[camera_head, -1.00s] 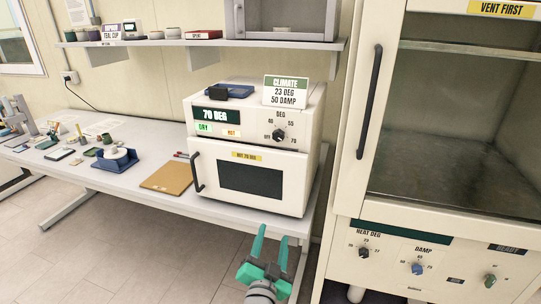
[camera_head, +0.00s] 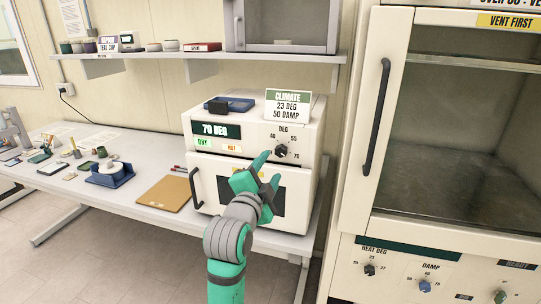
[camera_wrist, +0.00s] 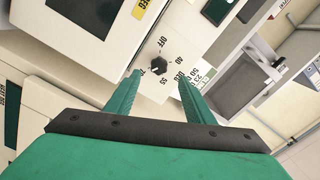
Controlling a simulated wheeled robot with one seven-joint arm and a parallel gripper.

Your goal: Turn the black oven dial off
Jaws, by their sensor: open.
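The black oven dial (camera_head: 281,151) is on the upper right of the white oven's front, with DEG marks around it. In the wrist view the dial (camera_wrist: 158,67) lies between and just beyond my fingertips, with OFF, 40, 55 and 70 printed around it. I cannot clearly read its pointer. The oven display (camera_head: 215,131) reads 70 DEG. My gripper (camera_head: 270,161) is open and empty, in front of the oven just below the dial. In the wrist view my gripper (camera_wrist: 160,83) has its fingers spread on either side of the dial, apart from it.
The oven door handle (camera_head: 196,188) is left of my gripper. A CLIMATE sign (camera_head: 288,105) and a blue tray (camera_head: 232,104) sit on the oven. A tan clipboard (camera_head: 165,193) lies on the bench. A tall cabinet with a long handle (camera_head: 375,117) stands at the right.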

